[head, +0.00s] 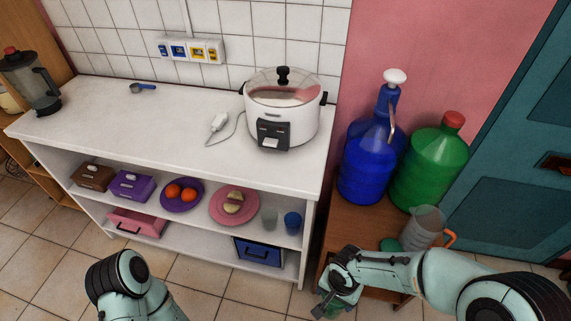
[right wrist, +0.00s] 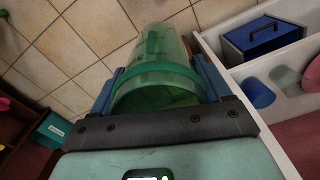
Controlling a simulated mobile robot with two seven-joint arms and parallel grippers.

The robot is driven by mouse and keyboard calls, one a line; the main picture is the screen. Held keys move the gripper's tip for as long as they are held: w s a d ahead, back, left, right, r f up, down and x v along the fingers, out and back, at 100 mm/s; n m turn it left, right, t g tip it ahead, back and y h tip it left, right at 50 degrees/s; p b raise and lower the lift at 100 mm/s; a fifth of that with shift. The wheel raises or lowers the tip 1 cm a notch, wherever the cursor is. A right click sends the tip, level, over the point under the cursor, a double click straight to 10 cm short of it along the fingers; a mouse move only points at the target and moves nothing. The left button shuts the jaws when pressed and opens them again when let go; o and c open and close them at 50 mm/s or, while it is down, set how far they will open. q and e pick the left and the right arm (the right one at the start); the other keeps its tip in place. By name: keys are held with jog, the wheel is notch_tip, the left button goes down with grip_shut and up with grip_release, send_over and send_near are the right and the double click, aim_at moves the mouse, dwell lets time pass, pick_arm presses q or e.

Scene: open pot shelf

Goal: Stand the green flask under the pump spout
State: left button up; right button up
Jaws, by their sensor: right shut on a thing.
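The green flask (right wrist: 158,75) is translucent and sits between the two fingers of my right gripper (right wrist: 160,88) in the right wrist view. In the head view the right gripper (head: 338,287) is shut on the flask (head: 332,308), low in front of the wooden stand and mostly hidden by the hand. The pump is the white top (head: 395,77) on the blue bottle (head: 368,160), with a thin spout (head: 391,122) hanging down its right side. The flask is apart from the spout, below and to its left. Only part of my left arm shows; its gripper is out of view.
The wooden stand (head: 345,222) also holds a green bottle (head: 432,165) with a red cap and a clear jug (head: 422,228) with an orange handle. The white shelf unit (head: 310,225) stands close to the left, with a rice cooker (head: 283,110) on top.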

jog(key=w+d+r+n, duration=0.25)
jog(key=w+r, duration=0.25)
jog(key=w, duration=0.3)
jog(key=w+d+r+n, duration=0.2)
jog(key=w+r+n, duration=0.25)
jog(key=w, duration=0.35)
pick_arm(q)
notch_tip(320, 180, up, 12)
jog(key=p, duration=1.3)
jog(key=shift+w+g, duration=0.3)
jog(key=shift+w, duration=0.05)
pick_arm(e)
jog(key=shift+m, duration=0.3)
jog(key=r, duration=0.1)
jog(key=s+r, duration=0.1)
jog(key=r, duration=0.2)
jog(key=shift+s+r, duration=0.15)
jog(key=shift+s, duration=0.25)
pick_arm(q)
jog(key=shift+s+f, duration=0.1)
pick_arm(e)
jog(key=shift+s, duration=0.15)
